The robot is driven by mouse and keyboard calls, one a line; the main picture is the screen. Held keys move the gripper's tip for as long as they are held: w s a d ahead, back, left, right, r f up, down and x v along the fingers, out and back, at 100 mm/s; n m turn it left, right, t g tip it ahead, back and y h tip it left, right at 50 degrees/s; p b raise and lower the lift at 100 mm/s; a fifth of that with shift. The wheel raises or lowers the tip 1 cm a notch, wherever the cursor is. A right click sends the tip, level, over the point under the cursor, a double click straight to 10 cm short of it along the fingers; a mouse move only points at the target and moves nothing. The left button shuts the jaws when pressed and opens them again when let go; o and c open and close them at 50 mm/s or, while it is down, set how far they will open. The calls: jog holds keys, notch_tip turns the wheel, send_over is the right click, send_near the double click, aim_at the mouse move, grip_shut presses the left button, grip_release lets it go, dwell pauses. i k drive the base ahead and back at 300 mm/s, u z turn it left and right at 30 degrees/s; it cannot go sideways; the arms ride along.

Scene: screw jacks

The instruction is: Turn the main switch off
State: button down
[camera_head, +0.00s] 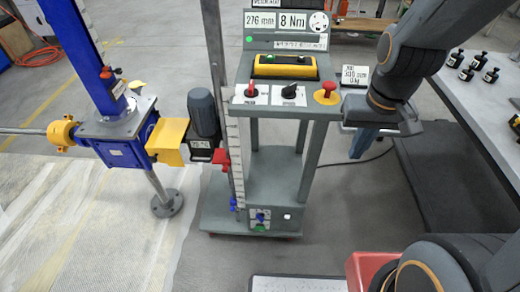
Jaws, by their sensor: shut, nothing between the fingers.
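A grey control desk (244,72) stands mid-picture with three controls on its sloping front. At left is a red control (252,89) on a white plate. In the middle is a black rotary knob (289,92) on a white plate. At right is a red knob (328,88) on a yellow disc. Their labels are too small to read, so I cannot tell which is the main switch or its position. My gripper (362,143) appears shut and empty, low to the right of the desk, apart from the controls. My wrist partly hides it.
A blue screw jack (122,150) with a yellow guard and grey motor (203,112) stands left of the desk. A table with black weights (466,74) stands at right. Open floor lies at left.

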aim_at(251, 92)
jog(key=z, duration=0.05)
jog(key=k, duration=0.45)
jog(key=u, duration=0.9)
jog(key=i, duration=0.75)
jog(key=z, duration=0.8)
